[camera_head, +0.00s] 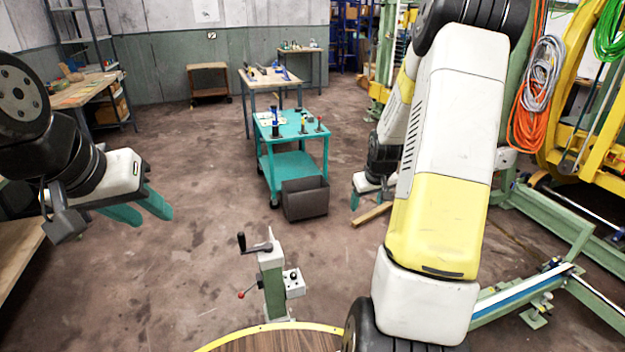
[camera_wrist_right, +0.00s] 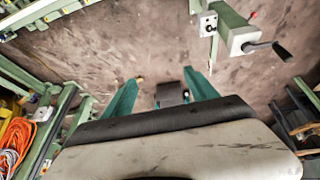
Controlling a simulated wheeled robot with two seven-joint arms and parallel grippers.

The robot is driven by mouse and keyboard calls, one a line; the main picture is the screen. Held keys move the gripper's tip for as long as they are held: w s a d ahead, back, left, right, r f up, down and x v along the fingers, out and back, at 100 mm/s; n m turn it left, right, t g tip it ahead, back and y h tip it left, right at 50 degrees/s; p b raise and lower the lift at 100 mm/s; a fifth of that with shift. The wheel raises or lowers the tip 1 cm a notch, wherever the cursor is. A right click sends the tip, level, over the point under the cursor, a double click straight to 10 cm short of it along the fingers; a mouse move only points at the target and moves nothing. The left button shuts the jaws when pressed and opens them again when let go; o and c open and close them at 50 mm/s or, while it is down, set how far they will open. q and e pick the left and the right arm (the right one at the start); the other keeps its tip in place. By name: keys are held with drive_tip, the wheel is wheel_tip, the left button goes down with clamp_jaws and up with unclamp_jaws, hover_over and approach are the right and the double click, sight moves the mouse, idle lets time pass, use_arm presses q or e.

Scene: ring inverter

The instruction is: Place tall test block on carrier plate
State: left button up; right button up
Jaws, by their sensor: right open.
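I cannot clearly pick out the tall test block or the carrier plate in either view. A tan wooden-looking piece (camera_head: 372,214) shows beside my right gripper, partly hidden by my right arm; I cannot tell what it is. My left gripper (camera_head: 143,214) is open and empty at the left of the head view, above the floor. My right gripper (camera_head: 358,198) is partly hidden behind my right arm. In the right wrist view its two teal fingers (camera_wrist_right: 160,92) stand wide apart with nothing gripped between them.
A teal cart (camera_head: 290,128) with small tools stands mid-floor, a dark bin (camera_head: 305,198) at its front. A green crank stand (camera_head: 273,280) rises behind a yellow-rimmed brown surface (camera_head: 270,342). Green and yellow frames (camera_head: 560,220) fill the right. Open floor (camera_head: 190,270) lies left of the stand.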

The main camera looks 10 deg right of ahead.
drive_tip(key=s+a+r+t+y, duration=0.1)
drive_tip(key=s+a+r, duration=0.65)
drive_tip(key=r, duration=0.25)
drive_tip(key=s+a+r+y, duration=0.1)
drive_tip(key=s+a+r, duration=0.65)
drive_tip(key=r, duration=0.35)
drive_tip(key=s+a+r+y, duration=0.1)
drive_tip(key=s+a, duration=0.4)
drive_tip(key=s, duration=0.5)
drive_tip(key=shift+a+r, duration=0.2)
drive_tip(key=shift+r, duration=0.3)
drive_tip(key=shift+w, duration=0.1)
